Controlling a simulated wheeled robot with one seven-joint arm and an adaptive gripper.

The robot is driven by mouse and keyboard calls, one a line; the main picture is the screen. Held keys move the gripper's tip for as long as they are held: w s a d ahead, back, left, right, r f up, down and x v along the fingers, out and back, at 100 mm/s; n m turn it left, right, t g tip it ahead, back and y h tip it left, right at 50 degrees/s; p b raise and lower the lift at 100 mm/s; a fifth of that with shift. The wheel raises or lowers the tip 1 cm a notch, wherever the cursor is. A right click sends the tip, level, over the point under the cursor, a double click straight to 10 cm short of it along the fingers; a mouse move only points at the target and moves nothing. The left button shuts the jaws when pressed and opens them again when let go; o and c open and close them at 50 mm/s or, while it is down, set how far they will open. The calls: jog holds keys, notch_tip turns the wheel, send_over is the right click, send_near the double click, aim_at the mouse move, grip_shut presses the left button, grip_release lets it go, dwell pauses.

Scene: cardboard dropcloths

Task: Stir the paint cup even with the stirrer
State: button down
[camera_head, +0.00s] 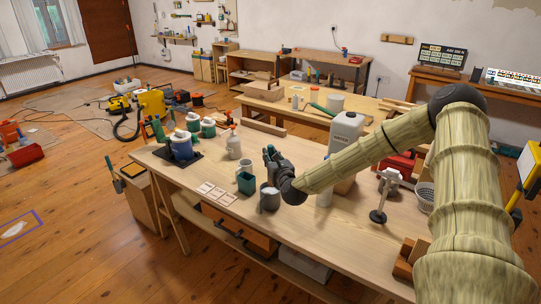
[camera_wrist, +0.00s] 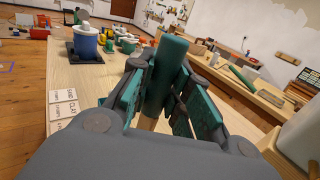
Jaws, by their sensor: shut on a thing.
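My gripper (camera_head: 270,157) is above the worktable, shut on a thick green handle (camera_wrist: 166,72) with a pale wooden part below it, which appears to be the stirrer. In the wrist view the handle stands between my gripper's pads (camera_wrist: 160,100), slightly tilted. The stirrer's lower end is hidden. A grey cup (camera_head: 269,201) stands on the table just below my gripper in the head view; it may be the paint cup. Its contents cannot be made out. I cannot tell whether the stirrer reaches into it.
A green square container (camera_head: 246,184) stands beside the grey cup, and label cards (camera_head: 217,194) lie to its left. A blue pot (camera_head: 181,147) sits on a dark mat, with green-and-white containers behind. A large white jug (camera_head: 346,133) and a small stand (camera_head: 384,195) are to the right.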

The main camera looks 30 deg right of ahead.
jog(key=shift+f+b, duration=3.45)
jog(key=shift+b, duration=0.2)
